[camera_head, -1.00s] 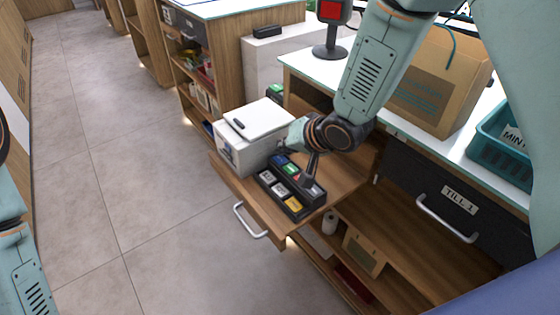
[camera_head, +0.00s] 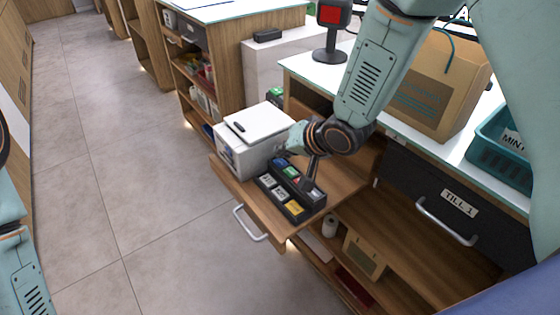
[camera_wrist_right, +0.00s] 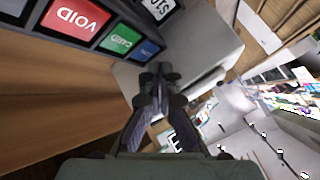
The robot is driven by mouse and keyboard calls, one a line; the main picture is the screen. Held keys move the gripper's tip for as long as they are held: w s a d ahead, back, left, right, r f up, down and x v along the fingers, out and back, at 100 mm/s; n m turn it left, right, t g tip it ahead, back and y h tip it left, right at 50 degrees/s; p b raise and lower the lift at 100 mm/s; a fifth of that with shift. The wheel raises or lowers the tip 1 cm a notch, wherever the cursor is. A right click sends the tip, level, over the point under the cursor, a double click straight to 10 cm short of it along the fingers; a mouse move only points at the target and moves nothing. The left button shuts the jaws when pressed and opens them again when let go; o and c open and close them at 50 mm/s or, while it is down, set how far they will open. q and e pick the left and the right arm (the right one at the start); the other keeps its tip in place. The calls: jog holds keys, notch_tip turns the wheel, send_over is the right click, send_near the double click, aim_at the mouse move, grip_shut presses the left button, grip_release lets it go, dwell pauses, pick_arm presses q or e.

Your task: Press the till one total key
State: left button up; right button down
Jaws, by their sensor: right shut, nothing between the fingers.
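A dark key block (camera_head: 291,208) with coloured keys lies in an open wooden drawer (camera_head: 238,188). In the head view it shows blue, green and red keys in the far row and white and yellow ones nearer. The right wrist view shows a red VOID key (camera_wrist_right: 77,17), a green key (camera_wrist_right: 119,40), a blue key (camera_wrist_right: 146,51) and part of a white key (camera_wrist_right: 158,8). No total label is readable. My right gripper (camera_head: 307,184) is shut and empty, pointing down at the block's far right end; contact cannot be told. Its fingers also show in the wrist view (camera_wrist_right: 160,75). My left gripper is out of view.
A dark drawer labelled TILL 1 (camera_head: 418,185), a cardboard bag (camera_head: 437,90) and a teal basket (camera_head: 500,150) are at right. Open floor (camera_head: 130,170) lies left.

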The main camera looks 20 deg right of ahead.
jog(key=shift+f, duration=0.2)
jog(key=shift+f, duration=0.25)
jog(key=shift+f, duration=0.35)
dwell(0.9)
jog(key=shift+r+p, duration=0.8)
jog(key=shift+p, duration=0.25)
jog(key=shift+r, duration=0.1)
notch_tip(320, 180, up, 5)
jog(key=p, duration=0.5)
jog(key=shift+p, duration=0.3)
